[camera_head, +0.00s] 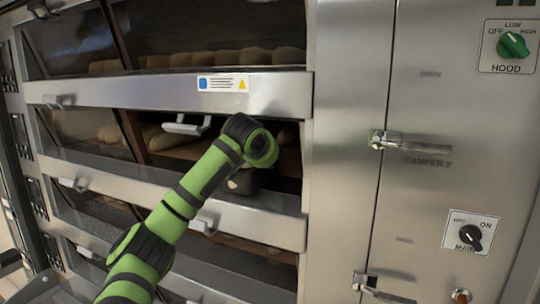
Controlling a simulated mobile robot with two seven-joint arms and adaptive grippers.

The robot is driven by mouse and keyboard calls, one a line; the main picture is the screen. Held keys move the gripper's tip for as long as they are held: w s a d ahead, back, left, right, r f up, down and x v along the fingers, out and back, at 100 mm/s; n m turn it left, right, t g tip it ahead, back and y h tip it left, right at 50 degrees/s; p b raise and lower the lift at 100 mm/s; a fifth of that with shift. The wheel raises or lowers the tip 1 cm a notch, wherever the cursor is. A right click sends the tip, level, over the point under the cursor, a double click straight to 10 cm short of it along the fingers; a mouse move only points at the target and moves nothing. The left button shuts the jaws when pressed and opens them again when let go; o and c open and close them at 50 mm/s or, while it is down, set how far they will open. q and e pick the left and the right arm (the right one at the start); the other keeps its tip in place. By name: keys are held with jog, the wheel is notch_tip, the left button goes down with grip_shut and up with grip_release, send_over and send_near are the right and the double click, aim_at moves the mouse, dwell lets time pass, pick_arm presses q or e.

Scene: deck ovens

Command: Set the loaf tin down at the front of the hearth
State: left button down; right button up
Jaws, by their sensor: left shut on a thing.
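My left arm reaches up from the bottom of the head view into the middle deck opening. My left gripper (250,167) is mostly hidden behind its own green wrist. It is shut on the dark loaf tin (264,180), whose side shows just below the wrist at the right end of the opening. The tin is at the mouth of the deck, close above the front ledge. I cannot tell whether it touches the hearth (188,151). My right gripper is not in view.
Loaves (152,136) lie deeper in the middle deck, left of my wrist. A steel front ledge (262,218) runs below the opening, and a labelled steel front (270,92) runs above it. A steel post (345,130) closes off the right side.

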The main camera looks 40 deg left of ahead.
pick_arm(q)
jog(key=shift+f+p, duration=0.1)
jog(key=shift+p, duration=0.2)
jog(key=shift+s, duration=0.1)
jog(key=shift+f, duration=0.15)
jog(key=c, duration=1.2)
grip_release()
jog(key=shift+f, duration=0.1)
jog(key=shift+d, duration=0.1)
